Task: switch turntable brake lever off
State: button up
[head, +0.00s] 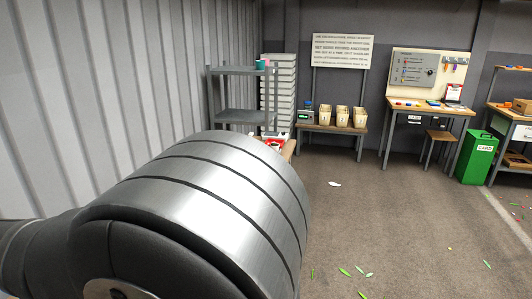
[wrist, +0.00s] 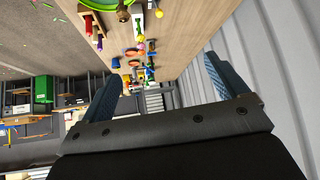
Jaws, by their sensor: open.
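My gripper (wrist: 162,68) shows in the wrist view with its two blue fingers spread wide and nothing between them. Beyond the fingers is a wooden tabletop (wrist: 195,22), seen at a steep tilt. Several small coloured things stand along its left part, among them a red piece (wrist: 86,22) and a green curved piece (wrist: 110,7) at the top edge. I cannot make out the turntable or its brake lever among them. In the head view my own arm link hides most of the near table, and the gripper does not show.
In the head view a grey shelf rack (head: 239,98) stands by a stack of white trays (head: 280,88). A bench with cream bins (head: 342,116), a workbench (head: 425,109) and a green bin (head: 478,157) line the back wall. Corrugated wall (head: 95,90) closes the left. Leaves lie on the open floor.

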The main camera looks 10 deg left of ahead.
jog(key=c, duration=1.1)
jog(key=shift+w+a+f+n, duration=0.15)
jog(key=shift+w+f+n, duration=0.1)
jog(key=shift+f+n, duration=0.25)
jog(key=c, duration=0.7)
jog(key=w+f+n+t, duration=0.1)
jog(key=f+n, duration=0.2)
jog(key=n, duration=0.2)
jog(key=w+a+f+n+t, duration=0.1)
jog(key=w+f+n, duration=0.1)
jog(key=n, duration=0.3)
jog(key=w+a+f+n+h, duration=0.1)
jog(key=f+n, duration=0.3)
jog(key=n, duration=0.1)
jog(key=shift+w+a+f+t, duration=0.15)
jog(key=shift+w+a+t, duration=0.1)
jog(key=shift+t, duration=0.15)
grip_shut()
jog(key=w+a+f+n+t, duration=0.1)
jog(key=w+f+n+t, duration=0.1)
jog(key=f+n, duration=0.9)
jog(key=w+n, duration=0.1)
jog(key=n, duration=0.7)
jog(key=shift+a+f+y, duration=0.25)
jog(key=shift+f+y, duration=0.1)
jog(key=shift+y, duration=0.05)
